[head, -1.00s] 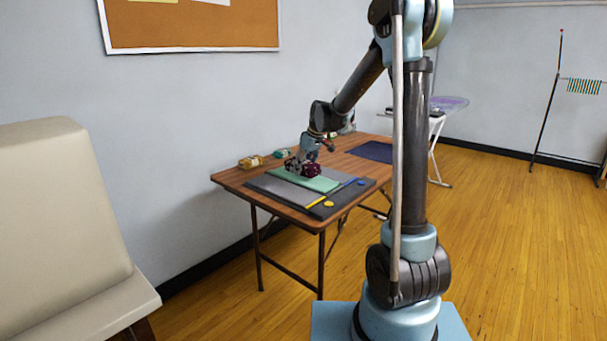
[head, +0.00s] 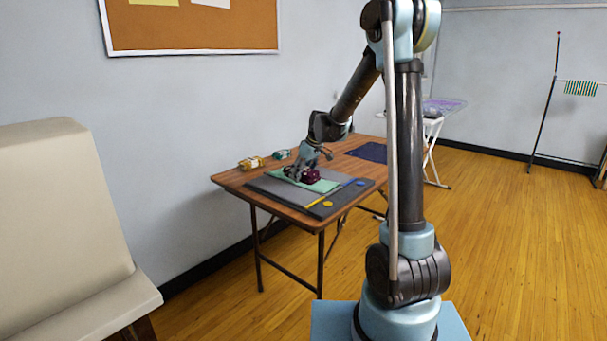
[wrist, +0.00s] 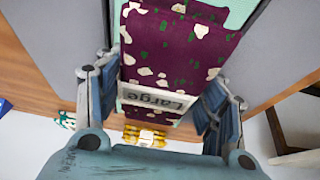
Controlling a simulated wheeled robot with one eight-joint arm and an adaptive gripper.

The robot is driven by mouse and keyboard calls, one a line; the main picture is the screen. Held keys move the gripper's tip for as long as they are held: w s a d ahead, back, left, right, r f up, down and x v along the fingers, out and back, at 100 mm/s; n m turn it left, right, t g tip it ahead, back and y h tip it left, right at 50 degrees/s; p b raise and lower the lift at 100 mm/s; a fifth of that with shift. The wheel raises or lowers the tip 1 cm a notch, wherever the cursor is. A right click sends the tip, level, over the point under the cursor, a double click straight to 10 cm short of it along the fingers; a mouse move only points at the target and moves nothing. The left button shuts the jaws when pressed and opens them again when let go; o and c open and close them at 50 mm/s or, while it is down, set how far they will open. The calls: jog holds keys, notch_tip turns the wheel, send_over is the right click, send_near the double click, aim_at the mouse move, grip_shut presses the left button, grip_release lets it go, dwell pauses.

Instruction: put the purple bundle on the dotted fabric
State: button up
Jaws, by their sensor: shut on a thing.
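The purple bundle (head: 311,176) is a folded dark purple cloth with white and green spots; in the wrist view (wrist: 175,50) a paper band reading "Large" wraps it. My gripper (head: 300,173) is shut on it, with a finger on each side in the wrist view (wrist: 160,88). The bundle is over or on a mint green fabric (head: 325,186); I cannot tell whether it touches. The mint fabric lies on a grey mat (head: 272,188). Its dots are too small to make out, and the bundle and gripper hide part of it.
A yellow bundle (head: 250,163) and a green-and-white bundle (head: 282,154) lie at the wooden table's (head: 228,178) back edge. A dark blue cloth (head: 370,152) lies at the far right.

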jog(key=shift+s+d+f, duration=0.1)
jog(key=shift+s+f, duration=0.15)
jog(key=shift+s, duration=0.1)
jog(key=shift+c, duration=0.7)
jog(key=o, duration=1.4)
jog(key=shift+o, duration=0.8)
jog(key=shift+w+f, duration=0.7)
jog(key=shift+f, duration=0.05)
jog(key=shift+s+r, duration=0.3)
jog(key=shift+r, duration=0.1)
jog(key=shift+r, duration=0.15)
